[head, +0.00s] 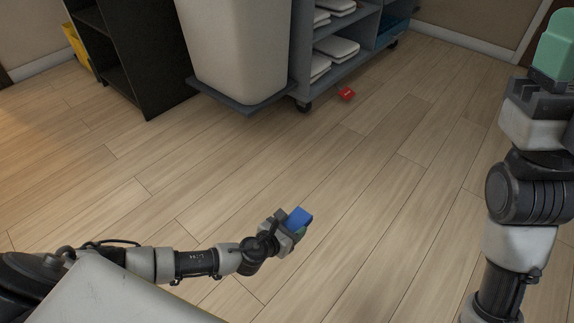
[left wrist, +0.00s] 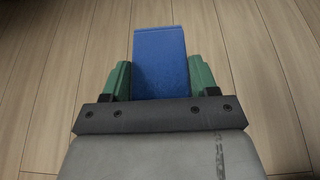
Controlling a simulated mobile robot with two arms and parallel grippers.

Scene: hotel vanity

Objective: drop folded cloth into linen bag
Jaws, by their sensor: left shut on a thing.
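A blue folded cloth (head: 299,218) is in my left gripper (head: 291,228), held over the wood floor in the head view. In the left wrist view the blue cloth (left wrist: 160,62) sits between the two green fingers of the left gripper (left wrist: 160,80), which are shut on it. The linen bag (head: 238,50), large and beige, hangs on the cart at the top of the head view, well beyond the left gripper. Its opening is out of the picture. My right arm rises at the right edge, with a green part of its gripper (head: 554,48) at the top; its jaws are unclear.
A grey cart (head: 301,60) with folded white linens (head: 336,47) on its shelves stands beside the bag. A small red object (head: 346,94) lies on the floor near its wheel. A dark shelf unit (head: 135,55) stands left. The floor between is clear.

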